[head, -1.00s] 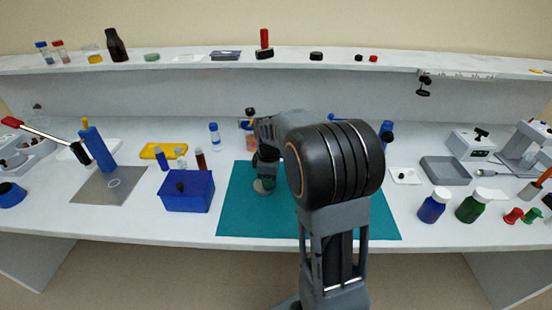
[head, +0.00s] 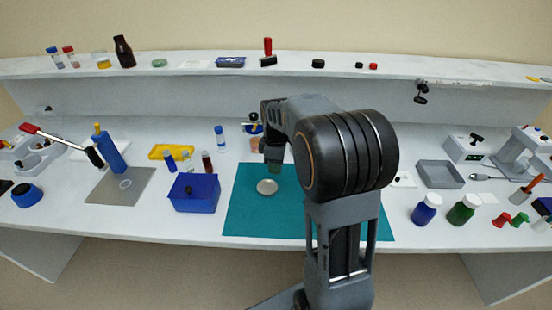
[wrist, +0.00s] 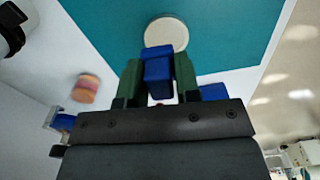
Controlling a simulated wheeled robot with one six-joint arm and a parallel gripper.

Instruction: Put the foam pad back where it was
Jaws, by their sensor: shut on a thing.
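My gripper (wrist: 157,75) has green fingers shut on a small blue block (wrist: 158,72), which I take to be the foam pad. In the head view my gripper (head: 274,166) hangs just behind a round pale disc (head: 267,187), over the back part of the teal mat (head: 245,215). The block cannot be made out in the head view. In the wrist view the pale disc (wrist: 166,33) lies on the mat, just beyond the block and partly overlapped by it in the picture. The disc looks bare on top.
A blue box (head: 194,192) stands left of the mat. Behind it are small vials and a yellow tray (head: 170,151). The front of the mat is clear.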

